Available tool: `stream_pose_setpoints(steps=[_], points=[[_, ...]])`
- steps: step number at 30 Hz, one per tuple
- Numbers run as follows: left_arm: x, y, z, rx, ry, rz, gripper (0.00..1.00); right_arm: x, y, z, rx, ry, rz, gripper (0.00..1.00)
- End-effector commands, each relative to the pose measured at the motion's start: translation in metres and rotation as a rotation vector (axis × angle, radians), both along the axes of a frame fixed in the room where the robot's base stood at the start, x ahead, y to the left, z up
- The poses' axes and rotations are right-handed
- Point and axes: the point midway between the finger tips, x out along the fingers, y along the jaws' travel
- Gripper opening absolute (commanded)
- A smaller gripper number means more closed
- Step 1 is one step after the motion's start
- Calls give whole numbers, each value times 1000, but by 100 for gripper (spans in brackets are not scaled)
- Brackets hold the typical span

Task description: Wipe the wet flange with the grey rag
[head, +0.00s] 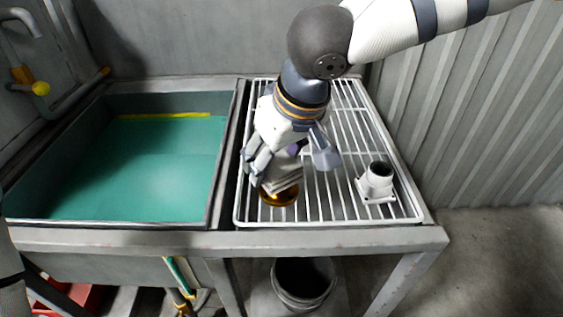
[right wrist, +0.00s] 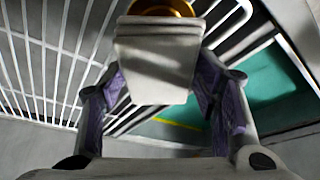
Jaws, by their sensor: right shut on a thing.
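My right gripper (head: 283,160) reaches down over the white wire rack and is shut on the grey rag (head: 284,178), a pale folded pad. In the right wrist view the rag (right wrist: 157,62) sits between the purple finger pads. A round amber-gold piece (head: 279,197) is on the rack directly below the rag, partly hidden by it; its rim (right wrist: 163,8) shows at the top of the wrist view. I cannot tell whether the rag touches it. A white flange (head: 377,182) with a square base and short pipe stands on the rack to the right. My left gripper is out of view.
The wire rack (head: 345,210) has free room behind and between the pieces. A deep sink (head: 150,165) with a teal bottom lies to the left, with a tap (head: 22,20) beyond. A bucket (head: 303,283) stands below the bench. A corrugated wall (head: 475,115) bounds the right.

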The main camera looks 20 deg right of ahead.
Motion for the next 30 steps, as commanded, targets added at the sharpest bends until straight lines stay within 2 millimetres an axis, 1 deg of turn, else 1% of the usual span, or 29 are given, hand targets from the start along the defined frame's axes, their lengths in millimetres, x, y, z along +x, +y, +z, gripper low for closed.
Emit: stream_pose_setpoints(steps=[8,10,16,21,24,30], points=[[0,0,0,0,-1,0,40,1,0,0,0,1,0,34],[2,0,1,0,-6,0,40,1,0,6,0,-2,-2,34],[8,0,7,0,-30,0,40,1,1,35,2,-8,-2,34],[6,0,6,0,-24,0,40,1,0,53,2,-3,-2,34],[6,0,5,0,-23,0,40,1,0,59,2,1,-1,34],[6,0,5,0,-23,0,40,1,0,60,1,1,-1,34]])
